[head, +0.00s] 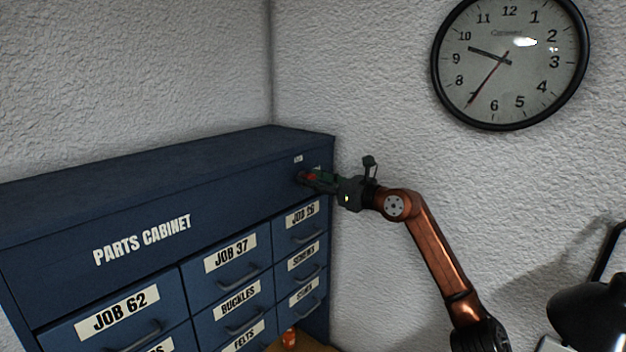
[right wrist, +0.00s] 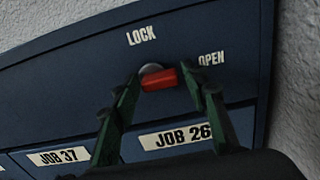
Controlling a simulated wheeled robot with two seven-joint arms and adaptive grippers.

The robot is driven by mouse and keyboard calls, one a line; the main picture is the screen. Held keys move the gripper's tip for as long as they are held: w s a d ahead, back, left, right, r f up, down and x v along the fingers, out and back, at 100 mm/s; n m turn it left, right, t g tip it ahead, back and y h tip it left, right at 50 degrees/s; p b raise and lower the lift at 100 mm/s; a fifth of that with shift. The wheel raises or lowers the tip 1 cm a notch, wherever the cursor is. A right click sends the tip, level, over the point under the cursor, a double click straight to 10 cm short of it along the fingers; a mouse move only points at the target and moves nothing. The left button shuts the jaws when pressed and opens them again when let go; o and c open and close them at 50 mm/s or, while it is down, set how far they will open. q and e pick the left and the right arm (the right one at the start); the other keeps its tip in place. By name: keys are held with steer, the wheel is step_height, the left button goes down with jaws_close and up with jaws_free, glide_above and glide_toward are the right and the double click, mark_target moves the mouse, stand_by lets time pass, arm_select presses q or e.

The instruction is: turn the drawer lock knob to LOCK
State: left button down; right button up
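The lock knob (right wrist: 160,79) is a red bar in front of a round silver base on the blue cabinet's upper front. In the right wrist view it lies below and between the LOCK label (right wrist: 141,36) and the OPEN label (right wrist: 211,59), nearly level, its right end slightly higher. My left gripper is not in view.
The blue parts cabinet (head: 60,250) has several labelled drawers with handles below the knob. A textured white wall stands close behind and to the right. A wall clock (head: 510,62) hangs at upper right, and a black lamp (head: 592,308) stands at lower right.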

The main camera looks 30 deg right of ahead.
steer(key=c, duration=0.8)
steer(key=shift+c, duration=0.2)
steer(key=shift+n, duration=0.5)
steer(key=shift+r+n+b, duration=0.1)
steer(key=shift+n+b, duration=0.5)
steer(key=shift+n, duration=0.4)
steer(key=n, duration=0.1)
steer(key=n+b, duration=0.1)
steer(key=n, duration=0.1)
steer(key=shift+a+r+n, duration=0.1)
steer(key=shift+r+n, duration=0.1)
steer(key=shift+n, duration=0.1)
steer(key=n, duration=0.3)
steer(key=n+b, duration=0.1)
steer(key=n, duration=0.2)
steer(key=shift+s+a+r, duration=0.1)
steer(key=shift+a+r, duration=0.05)
steer(key=shift+a, duration=0.05)
steer(key=n, duration=0.5)
steer(key=shift+a+b, duration=0.25)
steer(key=shift+b, duration=0.05)
steer(key=shift+n, duration=0.3)
steer(key=o, duration=1.2)
steer(key=shift+s, duration=0.1)
steer(key=shift+c, duration=0.2)
